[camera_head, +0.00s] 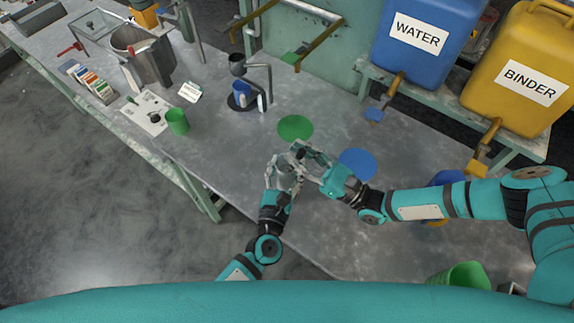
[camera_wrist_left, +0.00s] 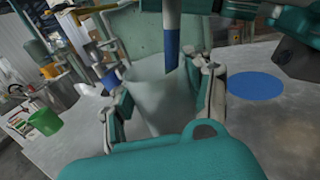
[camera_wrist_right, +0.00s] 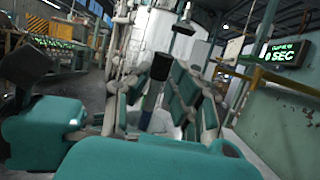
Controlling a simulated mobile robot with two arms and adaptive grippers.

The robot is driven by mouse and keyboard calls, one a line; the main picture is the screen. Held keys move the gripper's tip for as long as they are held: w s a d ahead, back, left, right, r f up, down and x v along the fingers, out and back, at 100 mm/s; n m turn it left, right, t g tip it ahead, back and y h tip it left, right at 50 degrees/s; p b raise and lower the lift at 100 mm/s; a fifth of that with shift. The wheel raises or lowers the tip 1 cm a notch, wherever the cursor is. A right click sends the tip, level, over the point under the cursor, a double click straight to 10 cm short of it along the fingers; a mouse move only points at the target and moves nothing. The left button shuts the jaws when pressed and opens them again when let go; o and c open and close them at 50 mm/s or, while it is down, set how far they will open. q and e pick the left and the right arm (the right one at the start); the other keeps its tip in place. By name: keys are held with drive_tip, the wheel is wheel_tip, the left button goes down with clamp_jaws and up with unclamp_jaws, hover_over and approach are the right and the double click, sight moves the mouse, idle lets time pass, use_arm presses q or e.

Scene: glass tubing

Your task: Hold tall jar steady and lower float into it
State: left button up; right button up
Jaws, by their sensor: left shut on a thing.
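The tall jar (camera_wrist_left: 152,88) is pale and translucent. It stands between the fingers of my left gripper (camera_wrist_left: 160,100), which is shut on it; in the head view the jar (camera_head: 287,176) is small and partly covered by the fingers.
A green disc (camera_head: 295,128) and a blue disc (camera_head: 357,162) lie on the grey bench (camera_head: 240,155). A green cup (camera_head: 177,122) and a dark stand (camera_head: 243,95) are left of the grippers. Water (camera_head: 424,40) and binder (camera_head: 520,75) containers stand on a shelf behind.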

drive_tip(key=shift+o, duration=0.8)
drive_tip(key=v, duration=1.2)
drive_tip(key=shift+f, duration=0.1)
use_arm(q)
drive_tip(key=o, duration=1.3)
